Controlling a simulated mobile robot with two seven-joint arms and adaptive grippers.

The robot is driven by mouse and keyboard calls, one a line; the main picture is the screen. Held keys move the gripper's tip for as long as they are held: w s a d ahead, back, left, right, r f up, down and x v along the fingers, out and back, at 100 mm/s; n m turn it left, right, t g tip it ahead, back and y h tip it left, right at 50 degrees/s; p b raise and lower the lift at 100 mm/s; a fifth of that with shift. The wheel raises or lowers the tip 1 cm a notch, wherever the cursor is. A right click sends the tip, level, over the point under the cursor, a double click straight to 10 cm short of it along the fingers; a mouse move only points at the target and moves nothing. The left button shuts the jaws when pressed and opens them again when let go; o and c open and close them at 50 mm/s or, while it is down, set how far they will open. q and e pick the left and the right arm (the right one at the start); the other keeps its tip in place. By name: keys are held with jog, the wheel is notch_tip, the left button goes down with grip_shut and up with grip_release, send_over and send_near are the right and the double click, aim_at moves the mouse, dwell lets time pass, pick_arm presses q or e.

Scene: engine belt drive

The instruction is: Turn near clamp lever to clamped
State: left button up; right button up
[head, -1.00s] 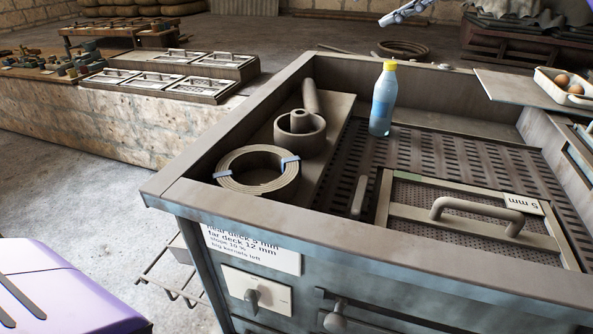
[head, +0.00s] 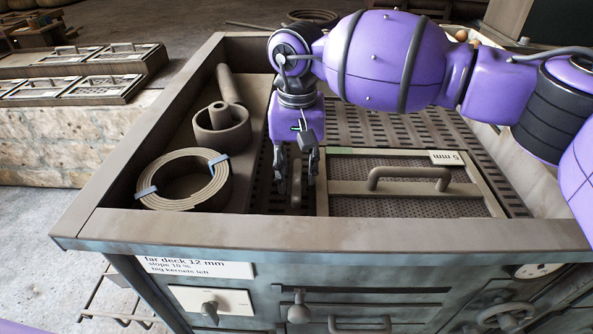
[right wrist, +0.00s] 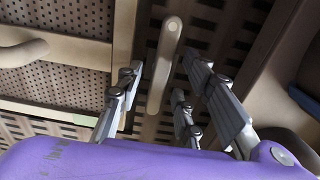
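The near clamp lever (head: 296,188) is a small grey-brown bar just left of the framed 5 mm screen (head: 410,202), running roughly along the frame's left side. My right gripper (head: 297,184) reaches down over it, open, with a finger on each side. In the right wrist view the lever (right wrist: 163,62) lies between the open fingers (right wrist: 165,98), with gaps on both sides; its lower end is near the gripper body. The fingers partly hide the lever in the head view. My left gripper is out of view.
A belt roll (head: 184,180) with blue bands and a hollow cylinder (head: 221,128) sit left of the gripper. The screen's handle (head: 408,175) stands up to its right. The deck's front rim (head: 330,230) runs close in front.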

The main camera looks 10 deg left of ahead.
jog(key=shift+f, duration=0.35)
grip_shut()
